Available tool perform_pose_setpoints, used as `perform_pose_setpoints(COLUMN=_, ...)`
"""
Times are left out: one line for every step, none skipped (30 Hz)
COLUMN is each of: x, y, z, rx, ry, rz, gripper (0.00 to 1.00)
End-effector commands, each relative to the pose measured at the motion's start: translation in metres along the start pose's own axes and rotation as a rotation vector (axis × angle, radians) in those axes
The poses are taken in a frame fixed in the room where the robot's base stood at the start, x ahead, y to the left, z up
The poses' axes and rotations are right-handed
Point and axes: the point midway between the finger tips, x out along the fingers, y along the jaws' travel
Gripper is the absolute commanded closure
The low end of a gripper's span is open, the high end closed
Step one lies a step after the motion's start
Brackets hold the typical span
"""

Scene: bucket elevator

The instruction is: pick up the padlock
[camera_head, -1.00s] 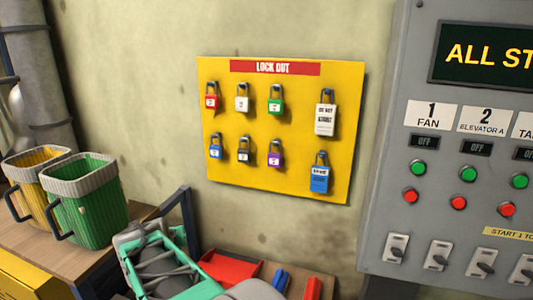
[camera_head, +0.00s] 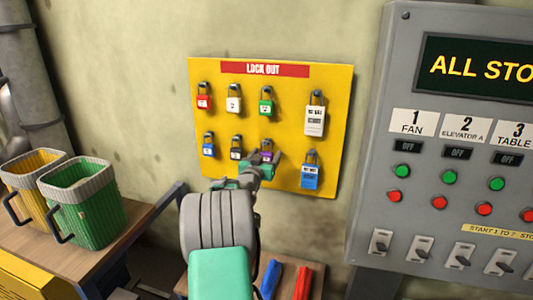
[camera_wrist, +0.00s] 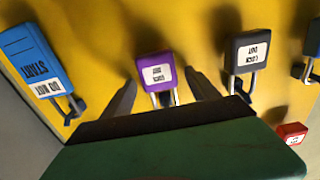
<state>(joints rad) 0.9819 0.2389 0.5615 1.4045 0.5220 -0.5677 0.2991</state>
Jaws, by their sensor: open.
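Several padlocks hang on a yellow LOCK OUT board (camera_head: 330,90). The upper row has a red padlock (camera_head: 204,102), a white padlock (camera_head: 234,104) and a green padlock (camera_head: 266,107). The lower row has a blue padlock (camera_head: 208,150), a black padlock (camera_head: 236,154) and a purple padlock (camera_head: 267,156). My gripper (camera_head: 262,167) is at the purple padlock and partly covers it. In the wrist view, my open fingers (camera_wrist: 162,94) stand either side of the purple padlock (camera_wrist: 157,73), with the black padlock (camera_wrist: 248,50) just right of the right finger.
A white tag (camera_head: 315,120) and a blue tag (camera_head: 310,176) hang at the board's right. A grey control panel (camera_head: 365,190) stands right of it. Green (camera_head: 90,220) and yellow (camera_head: 22,180) bins sit on a bench at left. Blue and red items lie below.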

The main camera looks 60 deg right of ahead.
Motion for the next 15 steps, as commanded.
perform_pose_setpoints(x=0.0004, y=-0.0003, z=0.0001, rx=0.000, ry=0.000, rz=0.000, gripper=0.31)
perform_pose_setpoints(x=0.0003, y=-0.0004, z=0.0003, rx=0.000, ry=0.000, rz=-0.001, gripper=0.31)
perform_pose_setpoints(x=0.0001, y=-0.0005, z=0.0003, rx=0.000, ry=0.000, rz=-0.001, gripper=0.31)
perform_pose_setpoints(x=0.0000, y=-0.0006, z=0.0003, rx=0.000, ry=0.000, rz=-0.001, gripper=0.31)
perform_pose_setpoints(x=-0.0001, y=-0.0006, z=0.0003, rx=0.001, ry=0.000, rz=-0.001, gripper=0.31)
perform_pose_setpoints(x=-0.0001, y=-0.0007, z=0.0003, rx=0.001, ry=0.000, rz=-0.001, gripper=0.34)
perform_pose_setpoints(x=-0.0002, y=-0.0007, z=0.0003, rx=0.001, ry=0.000, rz=-0.001, gripper=0.37)
perform_pose_setpoints(x=-0.0002, y=-0.0007, z=0.0003, rx=0.001, ry=0.000, rz=-0.001, gripper=0.39)
perform_pose_setpoints(x=-0.0002, y=-0.0008, z=0.0003, rx=0.001, ry=0.000, rz=-0.001, gripper=0.42)
perform_pose_setpoints(x=-0.0003, y=-0.0008, z=0.0002, rx=0.001, ry=0.000, rz=-0.001, gripper=0.45)
perform_pose_setpoints(x=-0.0003, y=-0.0008, z=0.0002, rx=0.001, ry=0.000, rz=-0.001, gripper=0.47)
perform_pose_setpoints(x=-0.0003, y=-0.0008, z=0.0002, rx=0.001, ry=0.000, rz=-0.001, gripper=0.51)
perform_pose_setpoints(x=-0.0003, y=-0.0008, z=0.0002, rx=0.001, ry=0.000, rz=-0.001, gripper=0.53)
perform_pose_setpoints(x=-0.0003, y=-0.0008, z=0.0002, rx=0.001, ry=0.000, rz=-0.001, gripper=0.55)
perform_pose_setpoints(x=-0.0004, y=-0.0009, z=0.0001, rx=0.001, ry=0.000, rz=-0.001, gripper=0.59)
